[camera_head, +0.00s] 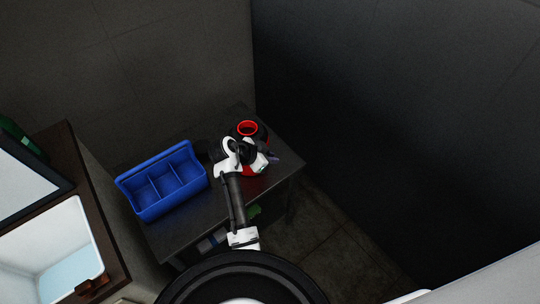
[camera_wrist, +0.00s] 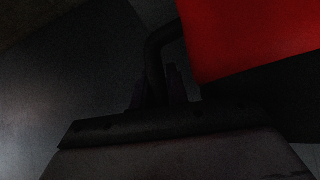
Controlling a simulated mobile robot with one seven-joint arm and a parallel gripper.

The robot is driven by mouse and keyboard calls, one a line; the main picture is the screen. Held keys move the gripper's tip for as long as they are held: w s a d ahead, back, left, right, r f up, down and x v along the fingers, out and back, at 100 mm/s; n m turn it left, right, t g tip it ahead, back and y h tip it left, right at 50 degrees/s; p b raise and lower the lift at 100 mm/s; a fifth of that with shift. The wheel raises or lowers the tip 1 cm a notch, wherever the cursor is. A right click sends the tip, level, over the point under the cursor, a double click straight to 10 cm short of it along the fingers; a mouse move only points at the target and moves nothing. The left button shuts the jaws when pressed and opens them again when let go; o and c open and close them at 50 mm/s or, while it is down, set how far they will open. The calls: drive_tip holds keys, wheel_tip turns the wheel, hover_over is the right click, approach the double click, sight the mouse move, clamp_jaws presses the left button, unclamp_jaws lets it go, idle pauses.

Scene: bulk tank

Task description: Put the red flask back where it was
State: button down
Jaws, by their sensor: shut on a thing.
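The red flask (camera_head: 247,128) is at the back right of the dark table, near the corner of the walls. Its red rim and dark opening show, and my arm hides much of its body. My gripper (camera_head: 262,158) is right at the flask. In the wrist view the red flask (camera_wrist: 255,38) fills the upper right, with a dark curved handle at its left. My gripper (camera_wrist: 162,85) is shut on that handle. I cannot tell whether the flask's base touches the table.
A blue compartment bin (camera_head: 162,181), which looks empty, stands on the left of the dark table (camera_head: 205,218). A brown cabinet (camera_head: 95,215) with a white basin (camera_head: 45,240) is at the left. Walls stand close behind the table. Bare floor (camera_head: 330,240) lies to the right.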

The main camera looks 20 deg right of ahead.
drive_tip(key=shift+f, duration=0.1)
drive_tip(key=c, duration=1.4)
unclamp_jaws()
drive_tip(key=shift+o, duration=0.2)
drive_tip(key=b+v, duration=0.3)
drive_tip(key=v, duration=0.9)
drive_tip(key=shift+r, duration=0.25)
